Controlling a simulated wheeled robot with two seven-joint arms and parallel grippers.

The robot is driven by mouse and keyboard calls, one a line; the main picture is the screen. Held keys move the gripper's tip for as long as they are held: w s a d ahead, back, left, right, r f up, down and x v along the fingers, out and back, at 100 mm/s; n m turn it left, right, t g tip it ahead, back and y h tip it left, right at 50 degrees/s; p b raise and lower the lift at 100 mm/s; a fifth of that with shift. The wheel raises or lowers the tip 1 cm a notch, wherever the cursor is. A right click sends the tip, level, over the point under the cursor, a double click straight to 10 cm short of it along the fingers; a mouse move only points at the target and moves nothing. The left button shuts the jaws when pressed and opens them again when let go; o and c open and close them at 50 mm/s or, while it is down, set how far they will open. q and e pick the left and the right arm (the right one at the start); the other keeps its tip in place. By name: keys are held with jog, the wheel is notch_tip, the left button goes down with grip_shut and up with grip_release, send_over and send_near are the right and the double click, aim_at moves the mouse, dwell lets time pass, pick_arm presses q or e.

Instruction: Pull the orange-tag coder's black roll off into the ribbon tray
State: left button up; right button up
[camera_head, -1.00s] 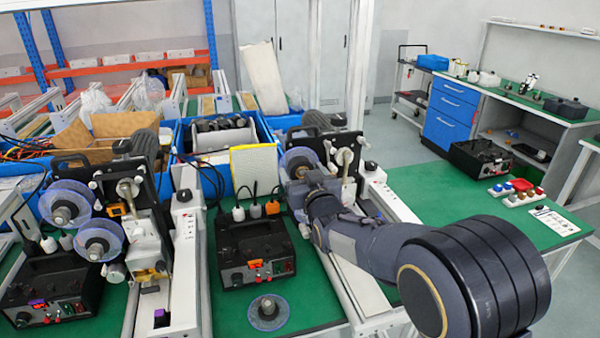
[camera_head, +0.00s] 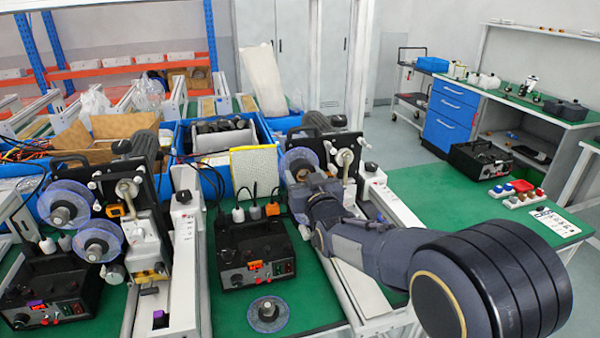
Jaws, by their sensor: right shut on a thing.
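A roll with a clear purplish flange (camera_head: 297,157) sits at the coder's left side. My right gripper (camera_head: 301,181) is at this roll, shut on it; its fingertips are mostly hidden by my wrist, and the roll's lower part is covered. A blue tray (camera_head: 181,140) with several black rolls in it stands behind the control box and looks like the ribbon tray. My left gripper is not in view.
A loose clear flange (camera_head: 268,313) lies on the green bench. A yellow-white panel (camera_head: 254,170) stands between the control box and the tray.

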jog(key=shift+b+v, duration=0.65)
jog(key=shift+v, duration=1.4)
jog(key=shift+s, duration=0.1)
jog(key=shift+s, duration=0.1)
jog(key=v, duration=0.3)
jog(key=shift+d, duration=0.1)
